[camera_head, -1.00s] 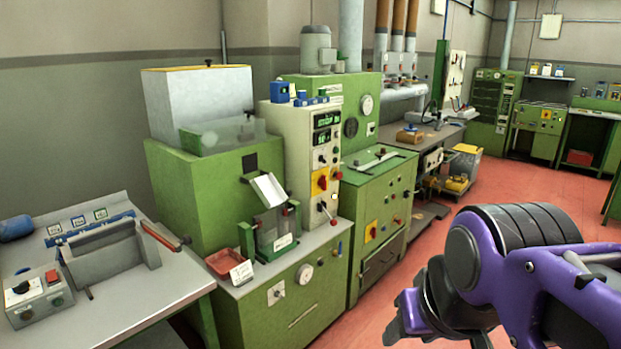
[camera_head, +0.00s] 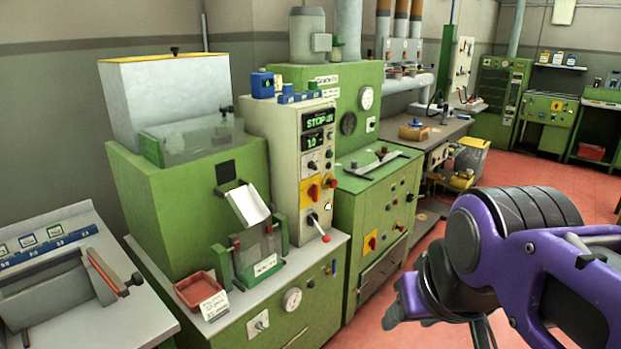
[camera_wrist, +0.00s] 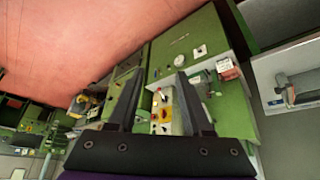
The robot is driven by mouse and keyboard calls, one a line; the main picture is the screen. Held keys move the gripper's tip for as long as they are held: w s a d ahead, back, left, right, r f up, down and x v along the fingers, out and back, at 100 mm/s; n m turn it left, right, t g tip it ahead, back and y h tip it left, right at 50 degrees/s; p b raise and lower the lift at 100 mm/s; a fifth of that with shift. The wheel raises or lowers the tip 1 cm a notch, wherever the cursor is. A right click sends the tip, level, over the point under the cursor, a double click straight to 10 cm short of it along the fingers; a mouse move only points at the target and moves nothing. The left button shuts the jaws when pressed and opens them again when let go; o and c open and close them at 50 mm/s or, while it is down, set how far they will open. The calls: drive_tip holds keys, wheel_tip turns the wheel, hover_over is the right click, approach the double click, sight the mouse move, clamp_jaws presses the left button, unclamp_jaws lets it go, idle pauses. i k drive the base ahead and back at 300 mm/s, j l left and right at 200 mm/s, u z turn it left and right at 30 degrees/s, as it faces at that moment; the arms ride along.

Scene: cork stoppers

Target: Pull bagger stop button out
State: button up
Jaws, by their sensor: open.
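A pale control panel (camera_head: 315,165) stands on the green machine (camera_head: 190,200). A red button (camera_head: 332,183) sticks out at the panel's right edge, beside a yellow plate with a red-orange switch (camera_head: 313,190). I cannot tell for sure that this is the bagger stop button, or whether it is in or out. My gripper (camera_head: 397,316) is at the lower right, well apart from the panel. In the wrist view my gripper (camera_wrist: 158,74) is open and empty, with the panel (camera_wrist: 163,110) small between its fingers.
A lever with a red ball end (camera_head: 325,238) juts from the panel's lower part. A tilted white chute (camera_head: 246,204) and a red tray (camera_head: 195,291) sit at the machine's front. A grey bench (camera_head: 110,310) is at left. Red floor (camera_head: 545,175) is open at right.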

sight(332, 184)
drive_tip(key=i+l, duration=0.2)
drive_tip(key=i, duration=0.35)
drive_tip(key=i+l, duration=0.2)
drive_tip(key=i, duration=0.3)
